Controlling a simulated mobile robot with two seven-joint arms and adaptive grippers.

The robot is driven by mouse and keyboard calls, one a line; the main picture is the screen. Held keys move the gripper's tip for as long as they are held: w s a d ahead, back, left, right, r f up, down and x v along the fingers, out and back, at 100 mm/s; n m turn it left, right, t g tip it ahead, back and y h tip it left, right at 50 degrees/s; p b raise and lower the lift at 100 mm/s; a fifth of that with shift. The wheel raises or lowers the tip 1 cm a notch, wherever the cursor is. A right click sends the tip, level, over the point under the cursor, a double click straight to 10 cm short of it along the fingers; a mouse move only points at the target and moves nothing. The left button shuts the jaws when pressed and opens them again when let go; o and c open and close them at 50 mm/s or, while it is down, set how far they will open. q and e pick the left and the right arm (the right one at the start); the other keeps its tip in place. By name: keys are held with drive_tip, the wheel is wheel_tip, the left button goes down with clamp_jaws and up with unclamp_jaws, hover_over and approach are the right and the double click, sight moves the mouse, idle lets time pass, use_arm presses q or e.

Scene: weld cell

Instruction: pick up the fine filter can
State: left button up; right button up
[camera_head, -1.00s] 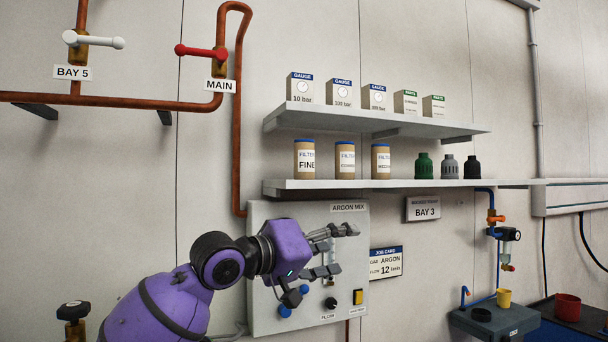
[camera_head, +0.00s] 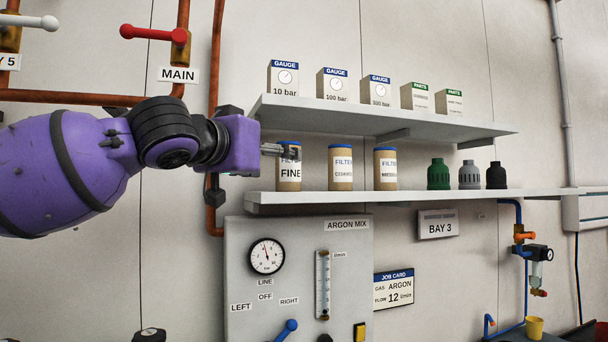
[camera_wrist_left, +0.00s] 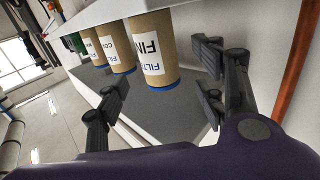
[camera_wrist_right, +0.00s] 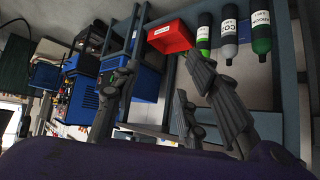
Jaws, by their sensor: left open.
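The fine filter can (camera_head: 288,181) is brown with a blue lid and a FINE label. It stands upright at the left end of the lower shelf (camera_head: 400,198). My left gripper (camera_head: 291,152) is at the can's upper part in the head view and covers some of its label. In the left wrist view the open left gripper (camera_wrist_left: 160,75) has a finger to each side of the fine can (camera_wrist_left: 152,50), which shows upside down. Whether a finger touches it I cannot tell. My right gripper (camera_wrist_right: 160,72) is open and empty, away from the shelf.
Two similar filter cans, coarse (camera_head: 340,168) and another (camera_head: 385,170), stand to the right. Green (camera_head: 438,175), grey and black caps stand beyond. The upper shelf (camera_head: 375,120) with boxes hangs above. A copper pipe (camera_head: 214,120) runs close on the left.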

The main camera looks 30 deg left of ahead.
use_arm(q)
drive_tip(key=shift+w+r+b, duration=0.1)
drive_tip(key=shift+w+b, duration=0.6)
drive_tip(key=shift+b, duration=0.1)
drive_tip(key=shift+w+r, duration=0.1)
drive_tip(key=w, duration=0.2)
drive_tip(key=w+b, duration=0.1)
drive_tip(key=w, duration=0.1)
drive_tip(key=shift+w+a+f, duration=0.15)
drive_tip(key=shift+a+f, duration=0.05)
drive_tip(key=shift+w+r, duration=0.1)
drive_tip(key=shift+w, duration=0.35)
drive_tip(key=shift+r, duration=0.1)
use_arm(e)
drive_tip(key=shift+g, duration=0.3)
drive_tip(key=s+f, duration=0.2)
drive_tip(key=s+d+f, duration=0.1)
drive_tip(key=f, duration=0.1)
drive_tip(key=shift+s+d, duration=0.2)
drive_tip(key=shift+s, duration=0.15)
use_arm(q)
drive_tip(key=shift+s, duration=0.1)
drive_tip(key=shift+c, duration=0.4)
use_arm(e)
drive_tip(key=shift+s, duration=0.1)
use_arm(q)
drive_tip(key=c, duration=1.2)
use_arm(e)
drive_tip(key=shift+s+f, duration=0.2)
drive_tip(key=shift+s, duration=0.05)
